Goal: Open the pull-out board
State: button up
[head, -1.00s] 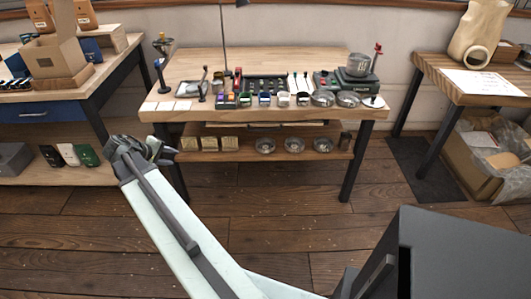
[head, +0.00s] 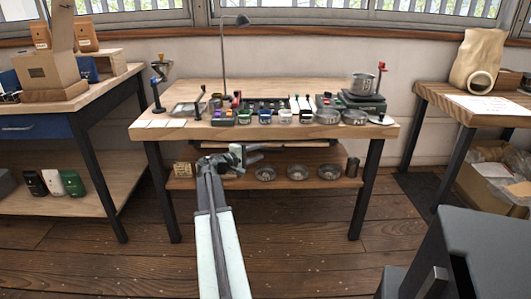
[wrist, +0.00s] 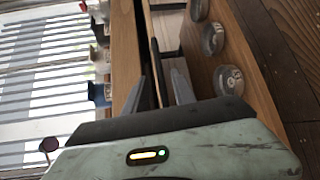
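The pull-out board (head: 300,144) shows as a thin wooden strip just under the top of the middle table (head: 190,131). It appears to be pushed in. My gripper (head: 258,153) is in front of the table at about the board's height, and it hides part of the strip. In the wrist view, turned on its side, my gripper (wrist: 161,72) has its two fingers apart and empty. The board's thin edge (wrist: 151,45) runs up the picture ahead of the gap between them. I cannot tell whether either finger touches it.
The lower shelf holds glass bowls (head: 265,173) and small packets (head: 183,169). Jars and tools crowd the tabletop's front. A dark cabinet (head: 490,240) stands close at the right. A side table (head: 500,110) is behind it. Floor in front is clear.

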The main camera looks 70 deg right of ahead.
aim_at(265, 149)
jog(key=x, duration=0.4)
jog(key=shift+s+d+f, duration=0.1)
jog(key=shift+s+d, duration=0.05)
jog(key=shift+d, duration=0.15)
jog(key=shift+c, duration=0.3)
grip_shut()
dwell(0.8)
